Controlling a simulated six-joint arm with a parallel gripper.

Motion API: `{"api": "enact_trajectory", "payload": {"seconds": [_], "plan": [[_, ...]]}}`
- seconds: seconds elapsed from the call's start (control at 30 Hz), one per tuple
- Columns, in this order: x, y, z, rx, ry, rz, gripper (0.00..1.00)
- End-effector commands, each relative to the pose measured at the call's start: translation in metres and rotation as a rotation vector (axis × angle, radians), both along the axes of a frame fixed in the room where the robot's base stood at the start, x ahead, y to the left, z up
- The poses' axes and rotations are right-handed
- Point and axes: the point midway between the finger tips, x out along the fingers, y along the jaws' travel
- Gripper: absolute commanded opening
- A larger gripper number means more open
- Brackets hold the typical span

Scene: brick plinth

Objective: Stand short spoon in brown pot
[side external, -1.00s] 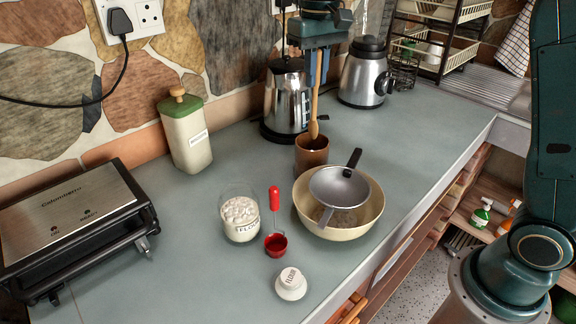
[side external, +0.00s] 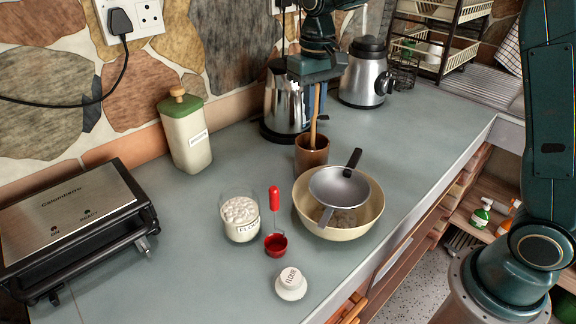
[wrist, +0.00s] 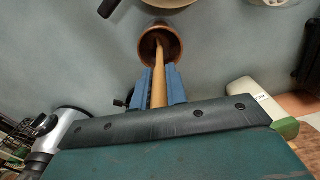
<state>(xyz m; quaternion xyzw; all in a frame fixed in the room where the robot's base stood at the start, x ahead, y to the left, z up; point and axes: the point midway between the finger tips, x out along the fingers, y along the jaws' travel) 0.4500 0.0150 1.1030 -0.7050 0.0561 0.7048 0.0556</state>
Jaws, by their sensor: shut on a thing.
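The brown pot (side external: 311,162) stands upright on the worktop, behind the cream bowl. The short wooden spoon (side external: 313,130) is upright, its lower end inside the pot's mouth. My gripper (side external: 316,100) is above the pot, shut on the upper part of the spoon. In the wrist view the blue fingers (wrist: 160,88) lie on both sides of the spoon's handle (wrist: 159,84), and the handle runs into the brown pot (wrist: 160,42). The spoon's lower end is hidden in the pot, so I cannot tell whether it touches the bottom.
A cream bowl (side external: 368,222) with a sieve (side external: 340,187) stands close in front of the pot. A steel kettle (side external: 283,98) and a blender (side external: 363,75) stand behind.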

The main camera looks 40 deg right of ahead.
Motion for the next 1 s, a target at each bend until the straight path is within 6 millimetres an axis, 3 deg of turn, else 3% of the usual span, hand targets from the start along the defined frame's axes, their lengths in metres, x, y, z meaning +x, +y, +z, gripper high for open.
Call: {"api": "enact_trajectory", "payload": {"seconds": [0.3,0.77,0.8,0.9,1.0], "plan": [[0.0,0.0,-0.031,-0.001,0.001,0.0,0.0],[0.0,0.0,-0.036,-0.001,0.001,0.0,0.0],[0.0,0.0,-0.036,-0.001,0.001,0.0,0.19],[0.0,0.0,-0.035,0.0,0.001,0.0,0.36],[0.0,0.0,-0.035,0.0,0.001,0.0,0.36]]}}
